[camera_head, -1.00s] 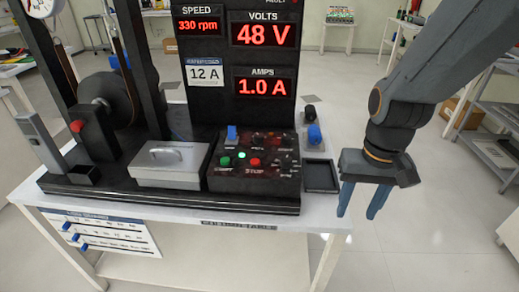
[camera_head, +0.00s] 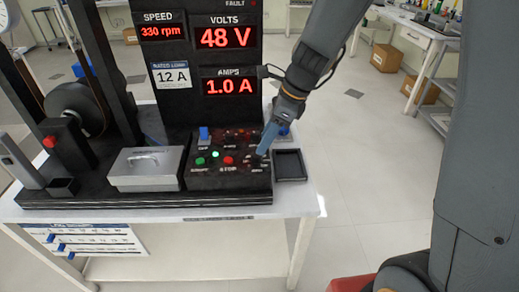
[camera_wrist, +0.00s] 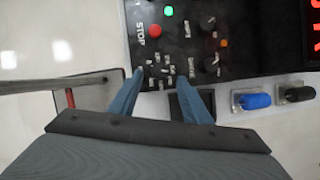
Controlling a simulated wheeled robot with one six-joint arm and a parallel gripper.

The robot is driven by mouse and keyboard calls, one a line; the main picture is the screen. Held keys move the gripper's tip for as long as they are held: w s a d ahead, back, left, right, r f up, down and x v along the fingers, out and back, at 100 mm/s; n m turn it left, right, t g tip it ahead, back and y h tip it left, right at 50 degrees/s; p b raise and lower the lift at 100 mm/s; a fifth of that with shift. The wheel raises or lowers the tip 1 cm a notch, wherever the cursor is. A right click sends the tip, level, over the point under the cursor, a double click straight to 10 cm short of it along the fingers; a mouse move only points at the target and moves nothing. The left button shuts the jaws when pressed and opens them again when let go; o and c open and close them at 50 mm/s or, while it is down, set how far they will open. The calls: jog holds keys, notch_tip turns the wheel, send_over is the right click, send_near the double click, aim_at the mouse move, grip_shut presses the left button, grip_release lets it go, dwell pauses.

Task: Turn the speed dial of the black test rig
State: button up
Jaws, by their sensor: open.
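The black test rig (camera_head: 150,198) stands on a white table, its sloped control panel (camera_head: 196,180) at the right end. My gripper (camera_head: 263,152) is at the panel's right side, fingers pointing down. In the wrist view my gripper (camera_wrist: 161,74) is open, its two blue fingertips either side of a dark patch ringed by small pale labels. I cannot make out the dial itself there, nor whether the fingers touch anything. Two dark knobs (camera_wrist: 208,22) sit beyond the fingertips. The speed display (camera_head: 163,32) reads 330 rpm.
A blue connector (camera_wrist: 252,101) and a black one (camera_wrist: 296,94) lie close by. A grey lidded box (camera_head: 147,170) stands left.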

aim_at(257, 155)
jog(key=x, duration=0.5)
jog(key=shift+f, duration=0.35)
jog(key=shift+c, duration=0.5)
jog(key=c, duration=0.9)
jog(key=shift+c, duration=0.2)
